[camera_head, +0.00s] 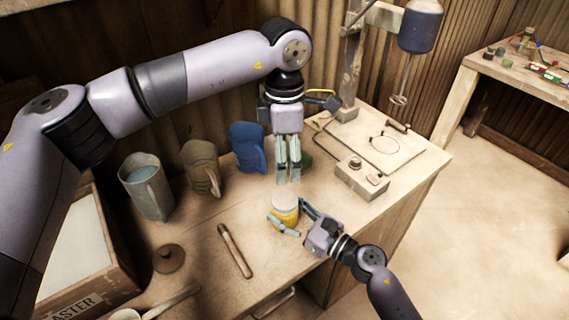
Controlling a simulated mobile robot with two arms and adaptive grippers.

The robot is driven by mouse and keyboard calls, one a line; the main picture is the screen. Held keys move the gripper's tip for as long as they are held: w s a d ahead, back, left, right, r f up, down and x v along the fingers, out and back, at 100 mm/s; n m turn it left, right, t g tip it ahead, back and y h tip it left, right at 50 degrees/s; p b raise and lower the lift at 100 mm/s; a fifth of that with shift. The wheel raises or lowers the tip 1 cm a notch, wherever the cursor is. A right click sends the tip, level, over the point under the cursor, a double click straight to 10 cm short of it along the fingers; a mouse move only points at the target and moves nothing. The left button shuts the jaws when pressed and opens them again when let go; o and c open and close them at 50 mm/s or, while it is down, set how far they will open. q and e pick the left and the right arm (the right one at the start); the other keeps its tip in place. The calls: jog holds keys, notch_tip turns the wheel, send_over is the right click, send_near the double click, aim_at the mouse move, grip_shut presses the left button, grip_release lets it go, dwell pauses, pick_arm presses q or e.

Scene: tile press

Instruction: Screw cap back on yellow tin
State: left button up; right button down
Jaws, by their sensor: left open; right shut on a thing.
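The yellow tin (285,212) stands upright on the workbench (205,285), with a pale round top. I cannot tell whether that top is the cap or the tin's open mouth. My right gripper (287,209) is shut on the tin, with a finger on either side of its body. My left gripper (289,182) is open and points down just above the tin, its fingertips a little apart from the pale top. No separate cap shows clearly.
A grey jug (146,190), a brown jug (203,172) and a blue jug (247,150) stand along the back. A brown knobbed disc (169,259) and a wooden-handled tool (235,250) lie in front. A switch box (361,180) and mixer stand (352,60) are at right.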

jog(key=c, duration=0.6)
grip_release()
jog(key=v, duration=1.2)
